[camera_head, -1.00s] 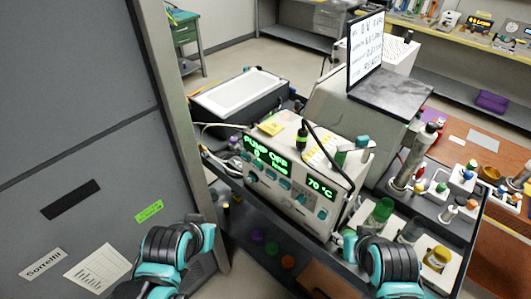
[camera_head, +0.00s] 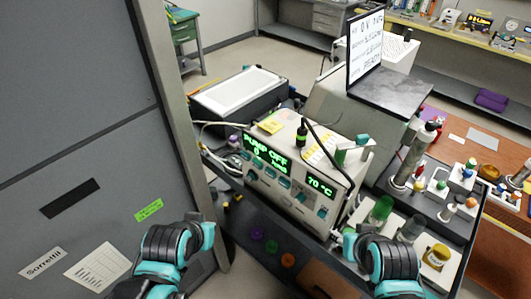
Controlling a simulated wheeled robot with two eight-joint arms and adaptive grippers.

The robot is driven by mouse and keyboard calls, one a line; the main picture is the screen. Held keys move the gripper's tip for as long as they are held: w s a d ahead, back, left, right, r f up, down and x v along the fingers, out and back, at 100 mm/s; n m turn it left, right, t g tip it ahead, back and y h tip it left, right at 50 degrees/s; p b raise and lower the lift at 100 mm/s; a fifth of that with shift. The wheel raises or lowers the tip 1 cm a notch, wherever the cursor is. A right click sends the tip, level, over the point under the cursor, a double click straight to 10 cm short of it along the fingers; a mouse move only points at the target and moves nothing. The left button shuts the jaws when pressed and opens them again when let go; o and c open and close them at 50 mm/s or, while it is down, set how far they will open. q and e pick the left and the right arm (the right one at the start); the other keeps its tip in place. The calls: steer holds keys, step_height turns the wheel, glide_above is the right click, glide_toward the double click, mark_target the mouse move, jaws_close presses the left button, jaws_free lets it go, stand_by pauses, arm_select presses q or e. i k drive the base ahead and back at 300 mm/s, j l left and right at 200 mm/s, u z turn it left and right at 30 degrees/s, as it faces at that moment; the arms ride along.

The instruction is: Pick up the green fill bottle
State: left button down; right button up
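The green fill bottle (camera_head: 381,209) is a green translucent cylinder. It stands upright on a pale tray (camera_head: 462,258) at the right of the bench, just right of the instrument box. My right gripper (camera_head: 347,238) is at the lower right, to the left of the bottle and nearer to me, apart from it. My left gripper (camera_head: 208,236) is at the lower left, in front of the grey cabinet panel and far from the bottle. The fingers of both are too small and too hidden by my arms to show whether they are open.
The instrument box (camera_head: 310,208) reading "PUMP OFF" and "70 °C" stands left of the bottle. A clear grey bottle (camera_head: 411,229) and a yellow-banded jar (camera_head: 438,254) stand close on its right. A metal cylinder (camera_head: 409,160) rises behind. The cabinet panel (camera_head: 100,130) fills the left.

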mark_target(383, 208)
steer(key=l+z, duration=0.1)
steer(key=z, duration=0.3)
steer(key=l+z, duration=0.1)
steer(key=z, duration=0.75)
steer(key=i+j, duration=0.3)
steer(key=j, duration=0.1)
